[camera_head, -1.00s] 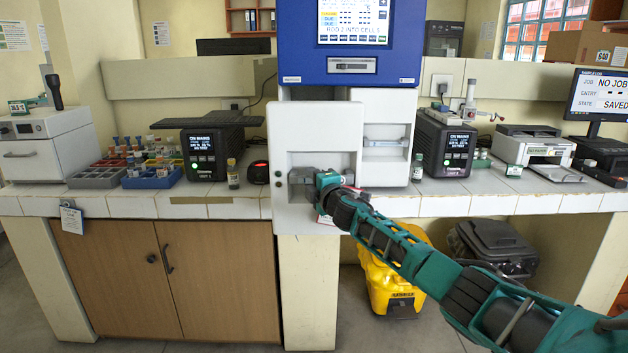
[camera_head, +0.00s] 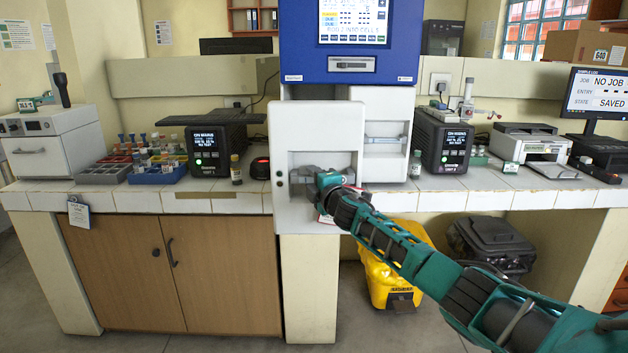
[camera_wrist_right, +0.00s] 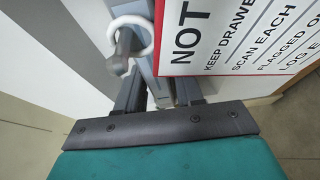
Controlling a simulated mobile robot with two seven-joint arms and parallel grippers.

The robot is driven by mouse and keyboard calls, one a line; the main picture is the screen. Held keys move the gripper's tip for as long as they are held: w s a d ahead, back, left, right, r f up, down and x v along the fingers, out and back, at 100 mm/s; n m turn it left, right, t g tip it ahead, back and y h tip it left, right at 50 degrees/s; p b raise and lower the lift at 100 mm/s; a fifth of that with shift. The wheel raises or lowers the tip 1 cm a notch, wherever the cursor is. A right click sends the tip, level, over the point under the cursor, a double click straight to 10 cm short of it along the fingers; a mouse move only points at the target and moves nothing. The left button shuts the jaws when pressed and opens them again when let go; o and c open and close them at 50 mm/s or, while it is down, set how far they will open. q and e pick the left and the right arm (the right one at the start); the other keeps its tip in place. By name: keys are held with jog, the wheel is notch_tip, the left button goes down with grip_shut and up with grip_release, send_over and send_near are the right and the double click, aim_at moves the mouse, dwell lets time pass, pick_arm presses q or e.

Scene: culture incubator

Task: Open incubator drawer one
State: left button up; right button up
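The left white drawer front (camera_head: 314,125) of the incubator (camera_head: 296,45) stands further forward than the white drawer front (camera_head: 384,110) to its right. I cannot read which is numbered one. My right gripper (camera_head: 318,180) is at the handle recess low on the left drawer front. In the right wrist view its dark fingers (camera_wrist_right: 158,92) lie on either side of the grey handle bar (camera_wrist_right: 143,62) and appear shut on it; the fingertips are partly hidden. A white sign (camera_wrist_right: 235,38) hangs from a ring at the handle. My left gripper is out of view.
The tiled counter (camera_head: 130,201) holds a black monitor unit (camera_head: 208,150), tube racks (camera_head: 157,172) and a small vial (camera_head: 235,170) left of the drawer. Another vial (camera_head: 416,165) stands to the right. A yellow bin (camera_head: 392,270) is below my right arm.

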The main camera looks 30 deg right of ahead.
jog(key=shift+o, duration=0.9)
jog(key=shift+s, duration=0.1)
jog(key=s+a+p, duration=0.1)
jog(key=s+a, duration=0.1)
jog(key=s, duration=1)
jog(key=shift+s, duration=0.3)
jog(key=shift+f, duration=0.1)
jog(key=s+a+f+m+g+y, duration=0.1)
jog(key=s+a+f+m, duration=0.1)
jog(key=s+a+f, duration=0.3)
jog(key=s+a+f+m+g+y, duration=0.1)
jog(key=a+f, duration=0.2)
jog(key=f, duration=0.4)
jog(key=s+a+f+m+g+y, duration=0.1)
jog(key=s+a+f+m, duration=0.1)
jog(key=s+a+f, duration=0.3)
jog(key=s+a+f+m+g+y, duration=0.1)
jog(key=s+a+f+m, duration=0.3)
jog(key=s, duration=0.5)
jog(key=s+a+f+m+g, duration=0.3)
jog(key=s+a+f+m, duration=0.1)
jog(key=s+a+f, duration=0.2)
jog(key=s+f, duration=0.1)
jog(key=s, duration=0.1)
jog(key=shift+s+a+f+m+y, duration=0.15)
jog(key=shift+s+a+m+y, duration=0.15)
jog(key=shift+s+y, duration=0.1)
